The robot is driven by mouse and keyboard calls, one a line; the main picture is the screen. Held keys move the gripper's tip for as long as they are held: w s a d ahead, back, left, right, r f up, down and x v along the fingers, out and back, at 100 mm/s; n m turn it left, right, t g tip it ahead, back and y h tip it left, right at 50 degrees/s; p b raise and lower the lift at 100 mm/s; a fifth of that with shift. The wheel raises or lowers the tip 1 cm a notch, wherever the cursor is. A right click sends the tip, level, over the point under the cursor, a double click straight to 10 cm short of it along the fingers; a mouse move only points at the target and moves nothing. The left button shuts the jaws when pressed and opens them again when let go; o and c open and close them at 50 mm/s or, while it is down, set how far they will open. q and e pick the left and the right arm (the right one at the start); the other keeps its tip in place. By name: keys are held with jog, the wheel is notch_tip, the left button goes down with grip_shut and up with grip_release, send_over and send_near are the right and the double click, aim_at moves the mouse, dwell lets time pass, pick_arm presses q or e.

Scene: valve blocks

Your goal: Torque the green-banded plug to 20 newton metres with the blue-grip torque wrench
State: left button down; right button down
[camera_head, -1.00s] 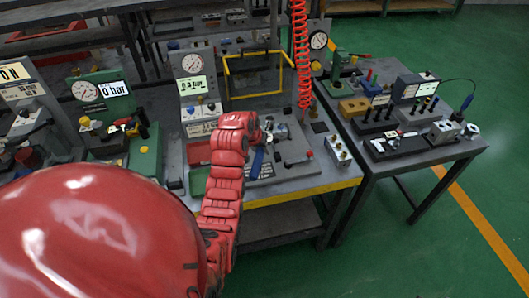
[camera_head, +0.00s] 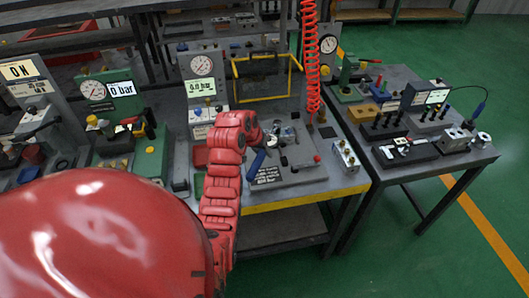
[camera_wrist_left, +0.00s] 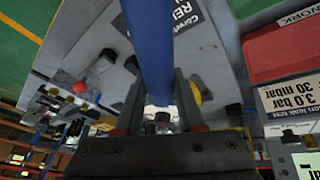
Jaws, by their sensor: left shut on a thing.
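The blue-grip torque wrench (camera_head: 258,161) shows as a slanted blue handle over the front bench plate in the head view. My left gripper (camera_head: 266,140) is shut on it, partly hidden behind my red forearm. In the left wrist view the blue grip (camera_wrist_left: 150,45) runs between the two fingers of the left gripper (camera_wrist_left: 160,98). The wrench's head is hidden behind the gripper there. The valve block parts near the hand are small and cluttered, and I cannot make out the green-banded plug. My right gripper is not in view.
A grey gauge stand (camera_head: 203,84) and a yellow frame (camera_head: 268,96) stand behind the hand. A red coiled hose (camera_head: 312,60) hangs to the right. A red-knobbed lever (camera_head: 316,159) lies on the plate. A second table (camera_head: 438,165) with fixtures stands to the right.

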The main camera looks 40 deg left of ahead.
pick_arm(q)
jog(key=shift+w+d+r+n+p, duration=0.2)
jog(key=shift+d+n+p, duration=0.2)
jog(key=shift+d, duration=0.2)
jog(key=shift+w+d+f+n+y, duration=0.1)
jog(key=shift+w+d+n+y, duration=0.15)
jog(key=shift+d+n+y, duration=0.3)
